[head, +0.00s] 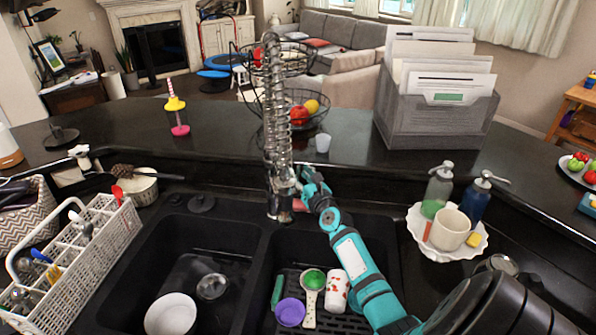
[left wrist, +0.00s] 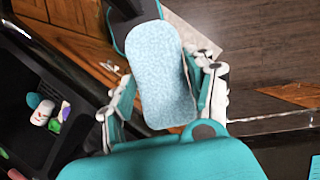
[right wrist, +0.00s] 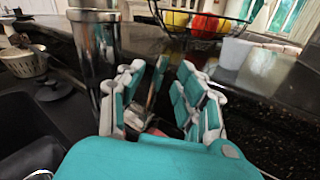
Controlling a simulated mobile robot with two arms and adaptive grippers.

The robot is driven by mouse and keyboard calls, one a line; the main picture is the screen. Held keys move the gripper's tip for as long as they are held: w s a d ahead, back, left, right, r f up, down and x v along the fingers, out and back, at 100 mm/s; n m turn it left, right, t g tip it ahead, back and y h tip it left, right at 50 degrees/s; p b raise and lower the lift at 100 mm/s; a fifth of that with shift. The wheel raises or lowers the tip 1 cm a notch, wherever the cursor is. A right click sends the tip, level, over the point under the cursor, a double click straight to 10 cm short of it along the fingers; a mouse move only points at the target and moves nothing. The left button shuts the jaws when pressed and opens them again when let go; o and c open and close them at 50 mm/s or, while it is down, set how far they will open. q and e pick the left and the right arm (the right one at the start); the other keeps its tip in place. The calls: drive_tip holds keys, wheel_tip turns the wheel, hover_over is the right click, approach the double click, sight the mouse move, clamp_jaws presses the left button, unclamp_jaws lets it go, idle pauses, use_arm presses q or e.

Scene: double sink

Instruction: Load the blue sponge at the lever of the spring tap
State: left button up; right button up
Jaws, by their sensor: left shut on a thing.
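The light-blue sponge (left wrist: 160,85) is held between the fingers of my left gripper (left wrist: 158,95), which is shut on it. Neither this gripper nor the sponge shows in the head view. The spring tap (head: 277,130) stands upright behind the sinks; its metal body (right wrist: 97,55) also shows at the left of the right wrist view. My right gripper (head: 307,190) is just right of the tap's lower body. In the right wrist view its fingers (right wrist: 165,90) are apart, with a thin metallic piece, perhaps the lever (right wrist: 156,85), between them. Contact is unclear.
The right basin holds a green-headed brush (head: 313,282), a purple round thing (head: 290,311) and a patterned cup (head: 336,292). A white bowl (head: 171,314) is in the left basin. A scalloped dish (head: 460,249) with bottles stands right; a fruit basket (head: 325,115) is behind the tap.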

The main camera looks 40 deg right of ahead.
drive_tip(key=shift+w+d, duration=0.25)
drive_tip(key=shift+w, duration=0.4)
drive_tip(key=shift+a+r, duration=0.25)
drive_tip(key=shift+r, duration=0.05)
drive_tip(key=shift+w+d+f, duration=0.1)
drive_tip(key=shift+d+f, duration=0.05)
drive_tip(key=shift+c, duration=1.2)
clamp_jaws()
drive_tip(key=shift+f, duration=0.1)
